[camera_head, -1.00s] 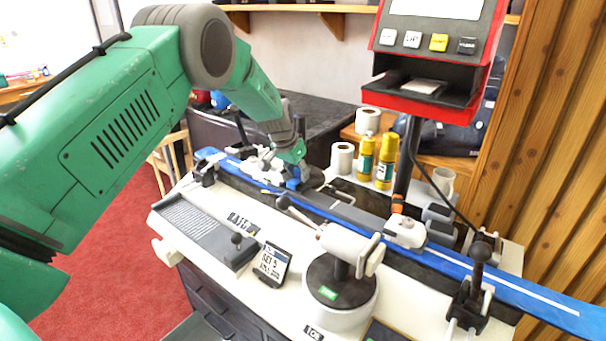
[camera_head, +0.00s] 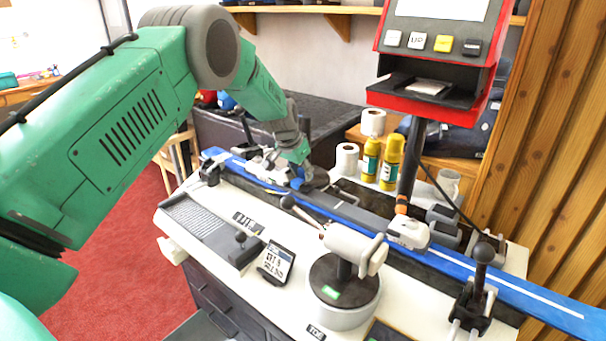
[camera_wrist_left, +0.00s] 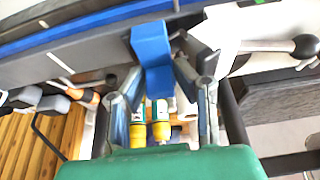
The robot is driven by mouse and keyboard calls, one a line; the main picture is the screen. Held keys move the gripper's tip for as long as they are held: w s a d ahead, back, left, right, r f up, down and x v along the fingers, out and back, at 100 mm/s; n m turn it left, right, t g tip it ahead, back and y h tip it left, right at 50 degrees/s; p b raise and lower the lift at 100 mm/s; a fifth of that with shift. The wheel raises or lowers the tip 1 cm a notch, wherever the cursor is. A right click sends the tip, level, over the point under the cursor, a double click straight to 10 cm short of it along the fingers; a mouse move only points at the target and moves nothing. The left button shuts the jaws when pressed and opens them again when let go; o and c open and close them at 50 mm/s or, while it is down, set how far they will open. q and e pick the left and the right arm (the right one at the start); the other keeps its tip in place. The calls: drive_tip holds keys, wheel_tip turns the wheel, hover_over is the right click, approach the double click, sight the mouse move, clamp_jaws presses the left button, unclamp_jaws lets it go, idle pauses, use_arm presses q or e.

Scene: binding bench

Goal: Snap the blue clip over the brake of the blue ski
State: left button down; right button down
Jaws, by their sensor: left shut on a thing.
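The blue ski (camera_head: 480,276) lies clamped along the bench, running from the upper left to the lower right; its edge also crosses the top of the left wrist view (camera_wrist_left: 85,22). My left gripper (camera_head: 296,180) is at the far part of the ski, over the binding area. In the left wrist view its fingers (camera_wrist_left: 160,85) are shut on the blue clip (camera_wrist_left: 152,48), which sticks out beyond the fingertips towards the ski. A white binding part (camera_wrist_left: 235,28) is close beside the clip. Whether the clip touches the brake is hidden. My right gripper is not seen.
A grey round-based device (camera_head: 345,290) stands in front of the ski. Two yellow bottles (camera_head: 391,160) and paper rolls (camera_head: 347,158) stand behind it. A red display stand (camera_head: 430,100) rises at the back. A lever clamp (camera_head: 474,300) is at the right.

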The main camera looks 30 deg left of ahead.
use_arm(q)
drive_tip(key=shift+d+f, duration=0.2)
drive_tip(key=shift+f, duration=0.05)
drive_tip(key=shift+s+a+f+b, duration=0.1)
drive_tip(key=shift+a+f+b, duration=0.1)
drive_tip(key=shift+f+b, duration=0.1)
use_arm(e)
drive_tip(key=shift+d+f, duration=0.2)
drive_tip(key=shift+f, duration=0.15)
use_arm(q)
drive_tip(key=shift+d, duration=0.1)
drive_tip(key=c, duration=1.2)
unclamp_jaws()
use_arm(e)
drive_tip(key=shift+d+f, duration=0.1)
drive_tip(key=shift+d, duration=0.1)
